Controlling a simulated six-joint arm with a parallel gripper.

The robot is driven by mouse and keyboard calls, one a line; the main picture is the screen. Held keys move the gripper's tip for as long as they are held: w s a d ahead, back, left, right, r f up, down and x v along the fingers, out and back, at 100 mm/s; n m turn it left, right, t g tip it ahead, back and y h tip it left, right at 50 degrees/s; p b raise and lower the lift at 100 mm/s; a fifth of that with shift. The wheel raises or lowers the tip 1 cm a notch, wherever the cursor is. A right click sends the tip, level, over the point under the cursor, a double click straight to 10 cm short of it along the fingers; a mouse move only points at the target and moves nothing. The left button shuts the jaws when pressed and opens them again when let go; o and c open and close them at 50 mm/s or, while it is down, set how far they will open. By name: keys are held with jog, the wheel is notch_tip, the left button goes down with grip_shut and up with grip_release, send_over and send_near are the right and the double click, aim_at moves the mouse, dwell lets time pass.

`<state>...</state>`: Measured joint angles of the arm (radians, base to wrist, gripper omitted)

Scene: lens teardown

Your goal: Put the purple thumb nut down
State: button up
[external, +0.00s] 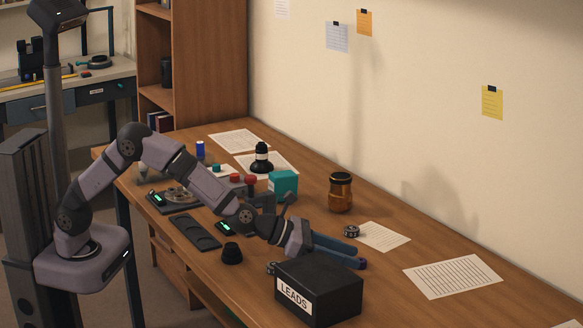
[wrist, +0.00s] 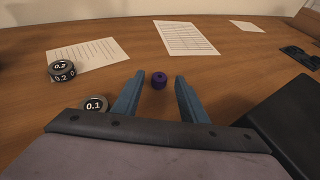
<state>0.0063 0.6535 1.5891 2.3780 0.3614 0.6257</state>
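The purple thumb nut (wrist: 159,80) is a small round piece with a dark hole in its top. In the wrist view it stands upright, apparently on the wooden table, between and slightly beyond my fingertips. My gripper (wrist: 160,78) is open, with its two blue fingers apart and a visible gap on each side of the nut. In the external view my gripper (external: 358,256) is low over the table behind the black box, and the dark purple nut (external: 362,264) shows at the finger ends.
The black LEADS box (external: 318,290) stands close beside my fingers; its dark side shows in the wrist view (wrist: 290,122). Discs marked 0.1 (wrist: 95,105) and 0.2 (wrist: 63,70) lie to the left. An amber jar (external: 341,192) stands farther back. Paper sheets (wrist: 187,38) lie beyond the nut.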

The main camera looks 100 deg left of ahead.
jog(key=b+v, duration=0.1)
jog(key=v, duration=0.8)
jog(key=shift+s+r, duration=0.2)
jog(key=shift+s, duration=0.1)
jog(key=shift+o, duration=0.5)
